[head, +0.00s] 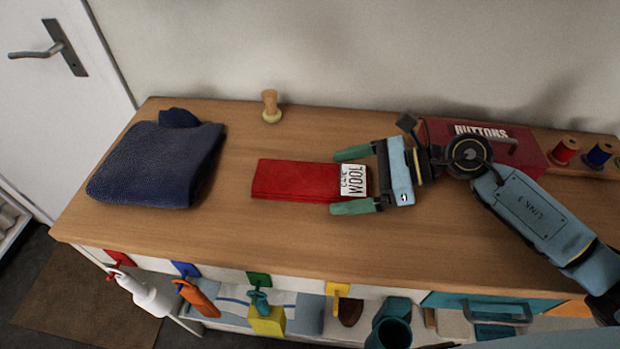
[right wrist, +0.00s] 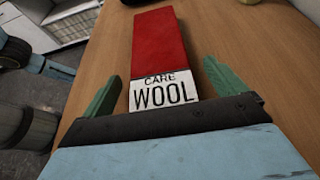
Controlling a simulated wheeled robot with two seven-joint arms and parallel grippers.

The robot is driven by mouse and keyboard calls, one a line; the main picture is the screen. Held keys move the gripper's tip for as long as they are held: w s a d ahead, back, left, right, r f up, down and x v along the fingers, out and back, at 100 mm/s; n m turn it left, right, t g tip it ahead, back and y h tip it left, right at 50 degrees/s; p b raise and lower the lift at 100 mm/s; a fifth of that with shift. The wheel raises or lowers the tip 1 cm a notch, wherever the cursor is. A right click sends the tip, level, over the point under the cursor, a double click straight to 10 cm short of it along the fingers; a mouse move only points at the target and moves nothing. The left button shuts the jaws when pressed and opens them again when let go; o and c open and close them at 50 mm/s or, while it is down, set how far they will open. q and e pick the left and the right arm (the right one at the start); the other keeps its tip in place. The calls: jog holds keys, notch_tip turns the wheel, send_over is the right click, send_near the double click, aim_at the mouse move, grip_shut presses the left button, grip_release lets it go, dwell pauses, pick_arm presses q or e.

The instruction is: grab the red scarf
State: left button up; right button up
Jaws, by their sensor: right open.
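The red scarf (head: 295,180) lies folded flat on the wooden counter, near its middle. A white label reading "CARE WOOL" covers its right end. My right gripper (head: 354,180) is open, with its green fingers on either side of the labelled end. In the right wrist view, the scarf (right wrist: 160,48) runs away from the gripper (right wrist: 162,88), with the label between the fingers and a gap on each side. I cannot tell the exact height of the fingers above the counter. My left gripper is not in view.
A folded dark blue garment (head: 150,170) lies left of the scarf. A small wooden item (head: 271,106) stands behind it. A red buttons box (head: 520,148) and thread spools (head: 565,150) stand at the back right. Several coloured hooks with hanging items line the counter's front.

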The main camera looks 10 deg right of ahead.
jog(key=shift+w+a+f, duration=0.2)
jog(key=shift+a, duration=0.4)
jog(key=c, duration=1.1)
